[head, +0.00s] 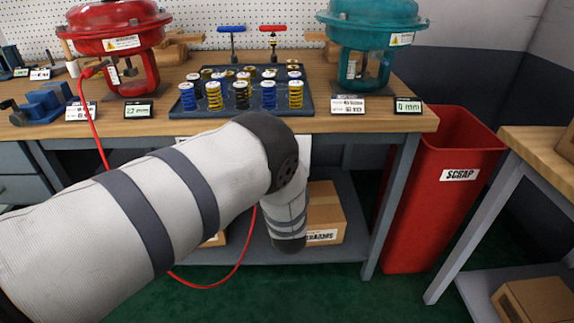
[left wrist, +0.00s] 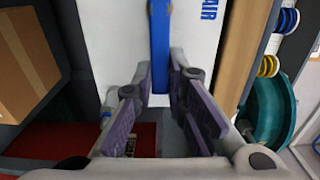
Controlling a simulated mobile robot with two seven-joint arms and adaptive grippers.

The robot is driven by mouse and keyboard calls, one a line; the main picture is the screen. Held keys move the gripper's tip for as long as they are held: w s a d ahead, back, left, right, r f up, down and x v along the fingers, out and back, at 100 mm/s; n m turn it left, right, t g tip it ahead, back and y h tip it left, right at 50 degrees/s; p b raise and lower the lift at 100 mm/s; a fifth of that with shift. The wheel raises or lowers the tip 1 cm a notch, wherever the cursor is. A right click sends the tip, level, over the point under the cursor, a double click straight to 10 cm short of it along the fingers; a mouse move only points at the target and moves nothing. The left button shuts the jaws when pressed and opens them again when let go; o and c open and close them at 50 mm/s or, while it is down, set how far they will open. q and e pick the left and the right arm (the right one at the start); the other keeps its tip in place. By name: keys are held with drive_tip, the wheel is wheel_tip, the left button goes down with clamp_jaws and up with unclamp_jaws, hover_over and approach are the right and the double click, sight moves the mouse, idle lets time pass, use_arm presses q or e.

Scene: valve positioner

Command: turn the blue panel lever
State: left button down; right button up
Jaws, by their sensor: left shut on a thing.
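The blue panel lever (left wrist: 160,42) shows in the left wrist view as a long blue bar against a white panel (left wrist: 104,40) with "AIR" lettering. My left gripper (left wrist: 161,75) has its two purple-padded fingers on either side of the lever's near end and is shut on it. In the head view my left arm reaches in from the left and bends down in front of the bench. It hides the left gripper, the lever and most of the white panel (head: 304,150). My right gripper is in neither view.
The workbench (head: 420,121) carries a red actuator (head: 117,30), a teal actuator (head: 370,35) and a tray (head: 304,108) of springs. A red scrap bin (head: 420,220) stands to the right. A red hose (head: 232,272) hangs below the arm. A box (head: 325,208) sits on the lower shelf.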

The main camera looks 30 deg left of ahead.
use_arm(q)
drive_tip(key=shift+s+a+f, duration=0.1)
drive_tip(key=shift+f, duration=0.15)
idle(0.3)
drive_tip(key=c, duration=1.6)
unclamp_jaws()
drive_tip(key=shift+r, duration=0.1)
drive_tip(key=v, duration=1.2)
